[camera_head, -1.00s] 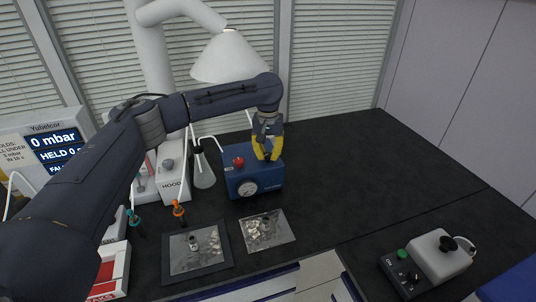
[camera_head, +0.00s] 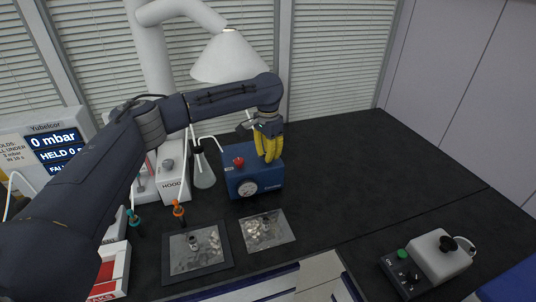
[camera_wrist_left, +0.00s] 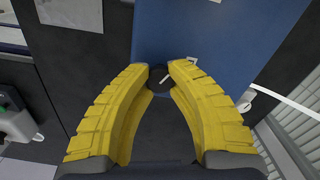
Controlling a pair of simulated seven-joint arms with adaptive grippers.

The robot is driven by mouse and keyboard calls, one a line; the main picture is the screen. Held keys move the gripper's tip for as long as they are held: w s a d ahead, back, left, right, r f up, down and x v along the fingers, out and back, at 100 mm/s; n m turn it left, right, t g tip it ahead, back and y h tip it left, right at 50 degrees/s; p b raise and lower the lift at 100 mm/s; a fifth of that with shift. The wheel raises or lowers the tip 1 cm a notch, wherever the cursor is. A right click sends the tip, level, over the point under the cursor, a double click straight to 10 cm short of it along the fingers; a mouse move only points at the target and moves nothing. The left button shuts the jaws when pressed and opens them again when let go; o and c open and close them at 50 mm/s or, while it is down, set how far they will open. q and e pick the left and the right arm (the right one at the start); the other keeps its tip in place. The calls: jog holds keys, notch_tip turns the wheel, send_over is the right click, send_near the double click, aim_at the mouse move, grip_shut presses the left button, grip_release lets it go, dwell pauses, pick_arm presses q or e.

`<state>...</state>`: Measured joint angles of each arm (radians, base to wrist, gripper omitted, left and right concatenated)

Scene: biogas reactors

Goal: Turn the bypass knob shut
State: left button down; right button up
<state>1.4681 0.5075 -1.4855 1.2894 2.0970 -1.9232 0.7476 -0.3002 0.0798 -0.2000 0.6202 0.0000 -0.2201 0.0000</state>
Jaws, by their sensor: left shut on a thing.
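The blue pump box (camera_head: 236,187) stands on the black bench, with a round gauge (camera_head: 247,189) on its front and a red cap (camera_head: 238,161) on top. My left gripper (camera_head: 269,159), with yellow fingers, points down at the right part of the box top. In the left wrist view its fingertips (camera_wrist_left: 159,70) close on a small dark round knob with a white pointer mark (camera_wrist_left: 158,76), on the blue top (camera_wrist_left: 215,30). I take it to be the bypass knob. In the head view the fingers hide it. My right gripper is not in view.
A glass flask (camera_head: 204,178) with tubing stands left of the box. A display (camera_head: 55,150) reads 0 mbar at the left. A grey device (camera_head: 440,257) sits at front right. The bench right of the box is clear.

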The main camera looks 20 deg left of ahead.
pick_arm(q)
jog(key=m, duration=0.6)
jog(key=shift+m, duration=0.3)
jog(key=m, duration=0.5)
jog(key=shift+m, duration=0.4)
jog(key=c, duration=1.1)
grip_release()
jog(key=shift+o, duration=0.2)
jog(key=shift+r, duration=0.1)
jog(key=shift+r, duration=3.65)
